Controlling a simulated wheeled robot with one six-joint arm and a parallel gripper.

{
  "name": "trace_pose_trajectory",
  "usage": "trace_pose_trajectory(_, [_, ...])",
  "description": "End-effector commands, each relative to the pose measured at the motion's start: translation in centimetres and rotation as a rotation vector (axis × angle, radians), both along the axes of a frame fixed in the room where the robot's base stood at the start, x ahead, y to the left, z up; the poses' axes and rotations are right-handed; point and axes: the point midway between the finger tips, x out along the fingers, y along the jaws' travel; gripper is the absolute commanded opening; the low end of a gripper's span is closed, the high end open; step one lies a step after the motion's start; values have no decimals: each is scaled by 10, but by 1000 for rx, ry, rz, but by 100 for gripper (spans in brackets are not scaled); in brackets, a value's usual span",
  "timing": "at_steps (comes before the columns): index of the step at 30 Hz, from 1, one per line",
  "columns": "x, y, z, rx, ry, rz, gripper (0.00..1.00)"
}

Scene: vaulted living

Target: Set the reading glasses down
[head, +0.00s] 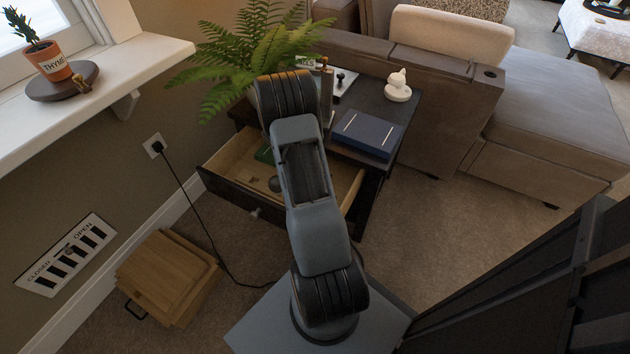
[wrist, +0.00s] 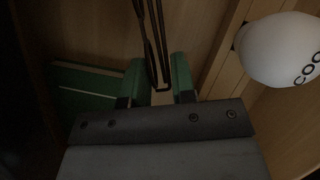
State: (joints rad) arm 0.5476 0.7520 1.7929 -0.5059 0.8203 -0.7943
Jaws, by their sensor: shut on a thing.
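The reading glasses (wrist: 152,38) show in the wrist view as thin dark bars running up from between my fingertips. My gripper (wrist: 160,84) is shut on them, with its green-tipped fingers on either side. It is over the wooden inside of the open drawer (head: 226,160). Whether the glasses touch the drawer floor I cannot tell. In the head view my own arm hides the gripper and the glasses.
A green flat item (wrist: 85,85) lies left of my fingers in the wrist view. A white rounded object with dark lettering (wrist: 282,48) is at the right. Above the drawer, the dark side table holds a blue box (head: 367,134), a white figurine (head: 397,86) and a fern (head: 240,55).

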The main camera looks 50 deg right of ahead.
Motion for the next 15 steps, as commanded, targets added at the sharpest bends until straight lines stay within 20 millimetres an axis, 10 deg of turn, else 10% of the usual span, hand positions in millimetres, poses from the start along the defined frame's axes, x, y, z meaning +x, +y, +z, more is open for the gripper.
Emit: trace_pose_trajectory(15, [-33,-24,-29,1,0,-4,0])
